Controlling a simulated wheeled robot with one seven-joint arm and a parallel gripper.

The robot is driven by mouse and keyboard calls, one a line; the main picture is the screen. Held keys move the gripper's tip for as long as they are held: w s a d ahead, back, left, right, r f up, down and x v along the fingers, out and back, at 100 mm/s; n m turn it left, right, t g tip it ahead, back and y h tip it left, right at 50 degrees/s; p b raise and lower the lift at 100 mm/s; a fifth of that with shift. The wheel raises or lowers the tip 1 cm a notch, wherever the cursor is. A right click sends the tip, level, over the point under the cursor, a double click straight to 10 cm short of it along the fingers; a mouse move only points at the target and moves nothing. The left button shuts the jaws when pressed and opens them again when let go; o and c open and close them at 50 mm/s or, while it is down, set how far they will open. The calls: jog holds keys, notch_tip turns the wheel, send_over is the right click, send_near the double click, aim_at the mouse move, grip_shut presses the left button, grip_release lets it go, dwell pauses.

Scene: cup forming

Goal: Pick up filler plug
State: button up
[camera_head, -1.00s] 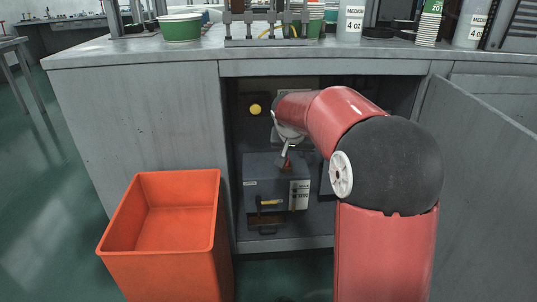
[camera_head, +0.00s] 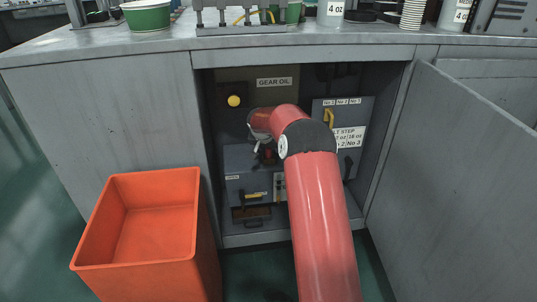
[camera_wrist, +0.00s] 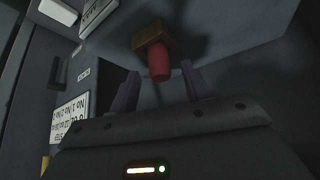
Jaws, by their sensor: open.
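The filler plug (camera_wrist: 160,70) looks like a red cylinder on a brass-coloured base (camera_wrist: 155,40) in the wrist view. My gripper (camera_wrist: 158,85) is open, with one dark finger on each side of the red part's near end. I cannot tell whether either finger touches it. In the head view my gripper (camera_head: 264,155) is inside the open cabinet, above the grey box (camera_head: 240,160). There my arm and gripper largely hide the plug.
A panel with a yellow handle (camera_head: 329,118) stands right of my arm. A yellow knob (camera_head: 234,101) is at the back left. The open door (camera_head: 460,180) bounds the right side. An orange bin (camera_head: 150,225) stands at front left.

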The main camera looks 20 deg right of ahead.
jog(key=shift+w+d+f, duration=0.15)
jog(key=shift+w+f, duration=0.2)
jog(key=shift+f, duration=0.3)
grip_shut()
